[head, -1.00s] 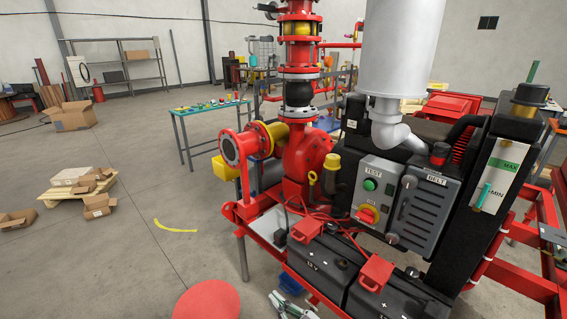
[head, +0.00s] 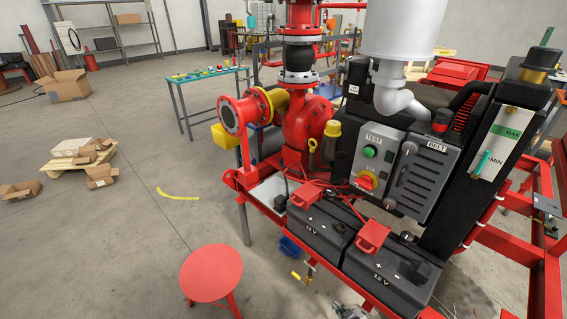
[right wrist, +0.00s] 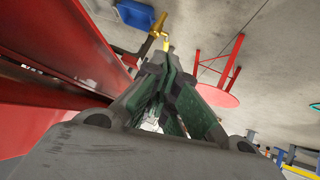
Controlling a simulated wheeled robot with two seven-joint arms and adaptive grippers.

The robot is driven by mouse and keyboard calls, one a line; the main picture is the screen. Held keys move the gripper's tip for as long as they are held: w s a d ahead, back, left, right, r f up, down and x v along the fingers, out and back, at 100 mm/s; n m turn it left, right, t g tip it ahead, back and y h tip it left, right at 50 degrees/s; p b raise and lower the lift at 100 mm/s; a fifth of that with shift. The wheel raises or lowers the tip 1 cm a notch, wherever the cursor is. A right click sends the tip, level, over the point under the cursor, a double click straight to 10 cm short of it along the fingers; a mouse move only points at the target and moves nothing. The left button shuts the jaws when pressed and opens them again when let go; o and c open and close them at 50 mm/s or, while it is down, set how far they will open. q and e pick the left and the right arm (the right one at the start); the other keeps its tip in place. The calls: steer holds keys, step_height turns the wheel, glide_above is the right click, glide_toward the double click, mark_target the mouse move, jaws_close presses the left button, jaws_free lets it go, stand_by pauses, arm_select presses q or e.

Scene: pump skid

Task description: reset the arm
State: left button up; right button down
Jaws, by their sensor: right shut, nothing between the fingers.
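My right gripper (head: 347,311) shows only in part at the bottom edge of the head view, in front of the batteries' lower side. In the right wrist view its grey fingers with green pads (right wrist: 172,72) are together, with nothing between them. Beyond the fingertips in that view is a brass-coloured valve (right wrist: 154,33), apart from or behind them; I cannot tell the gap. My left gripper is in neither view.
The red skid frame (right wrist: 60,45) runs close along the left of the wrist view. Two black batteries (head: 313,235) sit on the skid below the control panel (head: 377,160). A red stool (head: 211,273) stands on open floor at left. A blue container (head: 290,246) is under the skid.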

steer(key=s+d+f+m+g+h, duration=0.1)
steer(key=s+d+f+g+h, duration=0.1)
steer(key=s+d+f, duration=0.6)
steer(key=s+d+f+m+g+h, duration=0.25)
steer(key=s+d+f, duration=0.45)
steer(key=s+f, duration=0.35)
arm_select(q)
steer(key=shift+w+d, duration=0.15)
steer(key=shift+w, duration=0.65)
arm_select(e)
steer(key=s+a+f+g, duration=0.1)
steer(key=s+a+f, duration=0.1)
steer(key=s, duration=0.7)
steer(key=s+a+f+m+g, duration=0.1)
steer(key=s+a+f+g, duration=0.1)
steer(key=s, duration=0.8)
steer(key=shift+s+a+f, duration=0.25)
steer(key=shift+a+f, duration=0.3)
steer(key=shift+a, duration=0.85)
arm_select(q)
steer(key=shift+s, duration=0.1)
arm_select(e)
steer(key=shift+m+y, duration=0.25)
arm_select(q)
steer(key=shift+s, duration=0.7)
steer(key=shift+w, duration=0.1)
